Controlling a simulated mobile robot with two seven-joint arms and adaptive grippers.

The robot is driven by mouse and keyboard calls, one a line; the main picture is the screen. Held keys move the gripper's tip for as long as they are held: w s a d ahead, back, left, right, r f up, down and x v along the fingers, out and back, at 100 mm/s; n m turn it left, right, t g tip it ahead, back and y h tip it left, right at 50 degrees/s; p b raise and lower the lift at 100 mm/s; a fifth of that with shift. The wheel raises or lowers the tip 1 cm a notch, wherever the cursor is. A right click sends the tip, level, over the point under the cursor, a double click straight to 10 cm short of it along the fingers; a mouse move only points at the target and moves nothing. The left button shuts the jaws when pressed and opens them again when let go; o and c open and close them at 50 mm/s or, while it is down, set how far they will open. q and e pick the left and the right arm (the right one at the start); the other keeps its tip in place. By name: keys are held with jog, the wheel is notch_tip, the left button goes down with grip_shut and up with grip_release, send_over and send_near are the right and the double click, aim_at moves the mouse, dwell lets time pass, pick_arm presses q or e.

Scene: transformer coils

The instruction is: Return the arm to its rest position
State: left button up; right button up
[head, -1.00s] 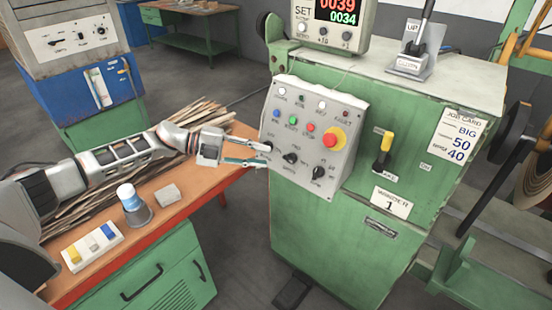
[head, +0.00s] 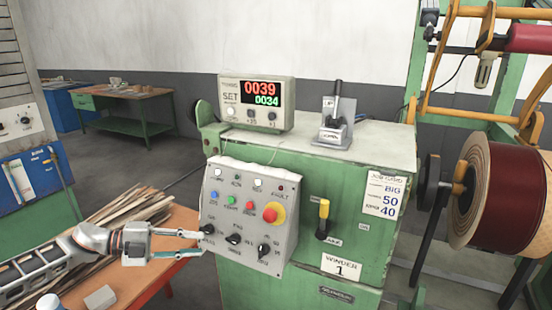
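My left gripper (head: 200,243) comes in from the left, level, at the lower left of the grey control panel (head: 257,186). Its two fingers are apart with a clear gap and nothing seen between them. The upper fingertip is close to the panel's leftmost black knob (head: 208,229); whether they touch I cannot tell. My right arm and gripper are not in view.
The green winder machine (head: 345,180) carries a display box (head: 255,103) reading 0039 and 0034. A yellow-handled lever (head: 323,217) is on its front. Wooden sticks (head: 125,212) lie on the orange-topped bench (head: 170,240) below my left arm. A dark red coil drum (head: 495,195) is at right.

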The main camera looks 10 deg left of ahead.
pick_arm(q)
jog(key=s+d+f+n+t, duration=0.3)
jog(key=d+f+n, duration=0.2)
jog(key=d, duration=0.2)
jog(key=s+d+f+n+t, duration=0.3)
jog(key=s+d+f+n, duration=0.15)
jog(key=d, duration=0.35)
jog(key=s+a+f+n+y, duration=0.3)
jog(key=s+f+n+y, duration=0.2)
jog(key=s+f+n, duration=0.2)
jog(key=s+a+f+n+g+y, duration=0.1)
jog(key=s+a+f+n+y, duration=0.2)
jog(key=s+f+n+y, duration=0.3)
jog(key=s+f+n, duration=0.1)
jog(key=s+f, duration=0.4)
jog(key=s, duration=0.1)
jog(key=shift+s+a, duration=0.25)
jog(key=shift+s, duration=0.1)
